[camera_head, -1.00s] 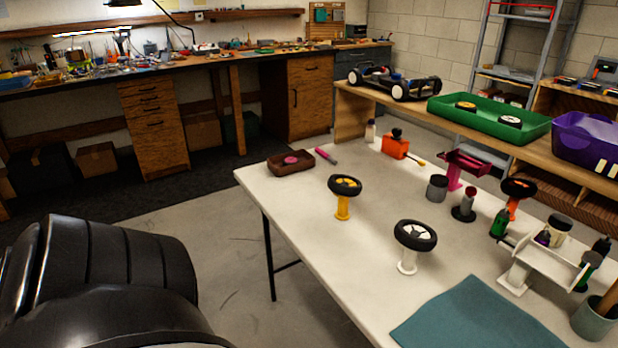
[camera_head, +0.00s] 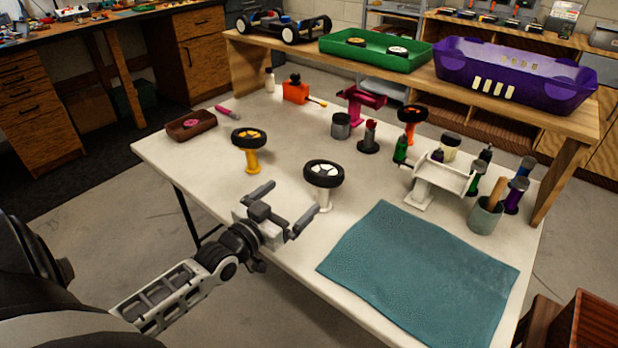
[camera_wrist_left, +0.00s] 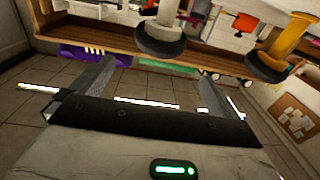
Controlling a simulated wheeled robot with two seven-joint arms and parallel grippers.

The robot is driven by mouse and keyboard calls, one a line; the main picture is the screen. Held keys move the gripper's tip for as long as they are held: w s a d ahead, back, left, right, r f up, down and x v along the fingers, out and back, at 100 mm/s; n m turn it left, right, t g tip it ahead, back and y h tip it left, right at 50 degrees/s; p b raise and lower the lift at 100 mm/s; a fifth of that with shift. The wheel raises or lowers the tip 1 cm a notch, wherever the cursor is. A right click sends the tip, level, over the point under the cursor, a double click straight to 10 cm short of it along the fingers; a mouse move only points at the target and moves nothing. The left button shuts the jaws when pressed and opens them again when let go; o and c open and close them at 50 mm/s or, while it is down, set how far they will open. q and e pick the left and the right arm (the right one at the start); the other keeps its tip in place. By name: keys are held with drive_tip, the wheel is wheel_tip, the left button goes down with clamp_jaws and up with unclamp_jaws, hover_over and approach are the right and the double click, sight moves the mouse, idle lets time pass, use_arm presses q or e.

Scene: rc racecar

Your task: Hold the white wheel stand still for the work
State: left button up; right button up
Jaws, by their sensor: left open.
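The white wheel stand (camera_head: 324,200) stands upright on the pale table, with a black tyre with a white hub (camera_head: 323,173) on top. My left gripper (camera_head: 284,205) is open and empty, near the table's front left edge, just left of the white stand and apart from it. In the left wrist view, the open fingers of my left gripper (camera_wrist_left: 148,88) show with nothing between them. The white stand (camera_wrist_left: 165,36) and its wheel (camera_wrist_left: 158,42) appear upside down beyond them, near the top. My right gripper is not in view.
A yellow stand (camera_head: 252,160) with a wheel is behind and left of the white one. A white cradle (camera_head: 440,178) stands to the right. A teal mat (camera_head: 420,275) covers the front right. A brown tray (camera_head: 191,125) lies at the far left. Several tools stand behind.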

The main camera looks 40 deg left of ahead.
sight(312, 180)
use_arm(q)
drive_tip(key=w, duration=0.9)
drive_tip(key=shift+d, duration=0.2)
drive_tip(key=shift+s, duration=0.1)
drive_tip(key=shift+c, duration=0.3)
drive_tip(key=c, duration=0.8)
